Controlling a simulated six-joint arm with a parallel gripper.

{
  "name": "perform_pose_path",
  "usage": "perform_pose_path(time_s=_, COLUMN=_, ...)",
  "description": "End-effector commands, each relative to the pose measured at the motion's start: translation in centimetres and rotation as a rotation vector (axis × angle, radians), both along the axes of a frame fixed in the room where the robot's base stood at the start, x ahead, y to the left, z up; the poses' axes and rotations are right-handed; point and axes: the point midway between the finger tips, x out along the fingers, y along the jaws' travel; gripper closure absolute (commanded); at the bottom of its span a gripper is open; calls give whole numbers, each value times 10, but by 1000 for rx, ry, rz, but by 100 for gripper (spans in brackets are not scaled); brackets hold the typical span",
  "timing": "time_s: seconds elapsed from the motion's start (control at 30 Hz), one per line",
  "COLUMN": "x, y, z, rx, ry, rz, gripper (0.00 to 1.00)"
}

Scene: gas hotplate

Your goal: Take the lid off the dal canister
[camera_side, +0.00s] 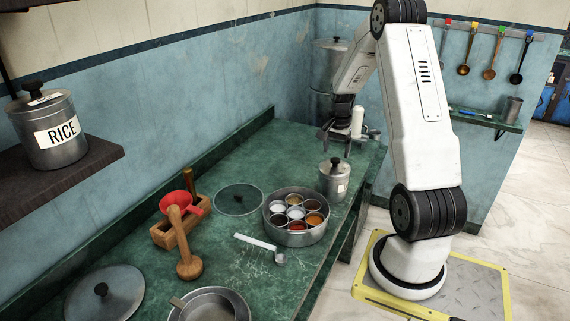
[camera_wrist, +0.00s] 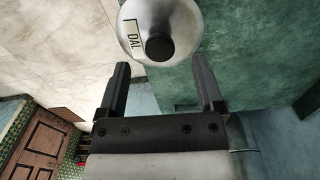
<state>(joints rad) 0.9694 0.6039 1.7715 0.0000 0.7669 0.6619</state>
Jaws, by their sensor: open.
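The dal canister (camera_side: 332,188) is a small metal canister standing near the right edge of the green counter. Its metal lid (camera_side: 333,169) with a black knob (camera_side: 335,162) is on it. My gripper (camera_side: 336,143) is open above the canister, with its fingers pointing down and nothing between them. In the wrist view, the lid (camera_wrist: 185,20) carries a white DAL label (camera_wrist: 132,34). The knob (camera_wrist: 160,47) shows just beyond the open fingertips (camera_wrist: 161,66), roughly centred between them. The fingers look apart from the lid and knob.
A round spice box (camera_side: 274,228) with several cups sits left of the canister. A tall metal container (camera_side: 322,68) stands behind my arm.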

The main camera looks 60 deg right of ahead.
Motion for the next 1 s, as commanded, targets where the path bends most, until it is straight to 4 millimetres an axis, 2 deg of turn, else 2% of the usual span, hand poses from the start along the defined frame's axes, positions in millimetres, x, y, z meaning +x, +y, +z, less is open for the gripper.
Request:
perform_pose_path(time_s=0.1, x=-1, y=-1, z=-15, rx=2, ry=2, rz=0, gripper=14)
perform_pose_path(time_s=0.3, x=-1, y=-1, z=-30, rx=0, ry=1, rz=0, gripper=14)
perform_pose_path(time_s=0.83, x=0, y=-1, z=-31, rx=-1, ry=0, rz=0, gripper=14)
perform_pose_path(time_s=0.87, x=0, y=-1, z=-31, rx=-1, ry=0, rz=0, gripper=20)
perform_pose_path(time_s=1.0, x=0, y=-1, z=-31, rx=-1, ry=0, rz=0, gripper=65)
